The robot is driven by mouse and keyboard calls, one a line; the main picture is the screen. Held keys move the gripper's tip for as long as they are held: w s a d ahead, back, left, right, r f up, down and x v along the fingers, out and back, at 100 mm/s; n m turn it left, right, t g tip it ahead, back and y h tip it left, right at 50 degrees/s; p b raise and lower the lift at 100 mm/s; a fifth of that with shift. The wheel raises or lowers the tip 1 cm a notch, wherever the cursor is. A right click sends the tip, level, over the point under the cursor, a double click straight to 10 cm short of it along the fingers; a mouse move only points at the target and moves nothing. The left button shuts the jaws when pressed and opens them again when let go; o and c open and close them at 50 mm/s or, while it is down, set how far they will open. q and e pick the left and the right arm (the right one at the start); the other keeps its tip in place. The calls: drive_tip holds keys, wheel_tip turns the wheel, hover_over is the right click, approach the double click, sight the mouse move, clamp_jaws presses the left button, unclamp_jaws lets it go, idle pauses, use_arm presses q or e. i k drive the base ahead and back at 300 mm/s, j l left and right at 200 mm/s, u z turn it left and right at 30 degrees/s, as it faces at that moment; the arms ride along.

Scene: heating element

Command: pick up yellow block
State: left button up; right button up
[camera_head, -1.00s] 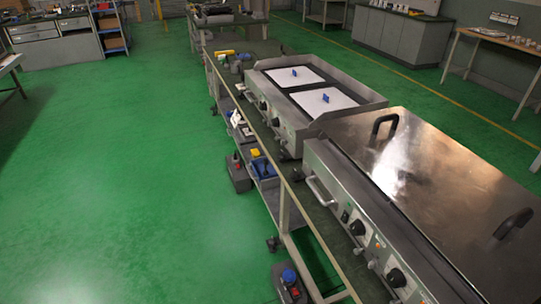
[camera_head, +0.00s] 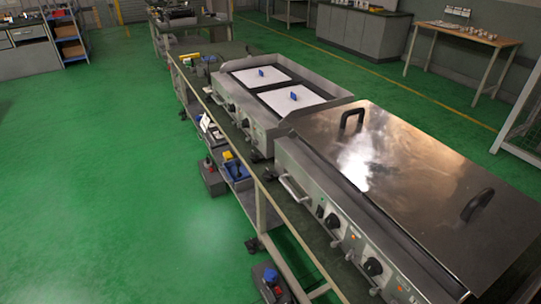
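A small yellow item (camera_head: 190,55) lies on the far left part of the long workbench top, beside some small dark and white items. A second small yellow thing (camera_head: 228,156) shows on the lower shelf, by a blue bin. At this size I cannot tell which of them is the yellow block. Neither of my grippers is in view.
The long workbench (camera_head: 262,207) carries a heating unit with two white plates (camera_head: 277,77) and blue pieces on them, and a nearer unit with a steel lid (camera_head: 400,165). Dark boxes (camera_head: 211,178) stand beside the bench legs. The green floor (camera_head: 100,180) at left is clear.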

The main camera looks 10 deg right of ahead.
sight(228, 154)
drive_tip(key=i+j+u, duration=0.4)
drive_tip(key=i, duration=0.25)
drive_tip(key=i+u, duration=0.4)
drive_tip(key=i, duration=0.25)
drive_tip(key=i+z, duration=0.2)
drive_tip(key=i, duration=0.25)
drive_tip(key=i+j+z, duration=0.2)
drive_tip(key=i, duration=0.25)
drive_tip(key=i+j+z, duration=0.2)
drive_tip(key=i, duration=0.25)
drive_tip(key=i+j+z, duration=0.2)
drive_tip(key=i, duration=0.25)
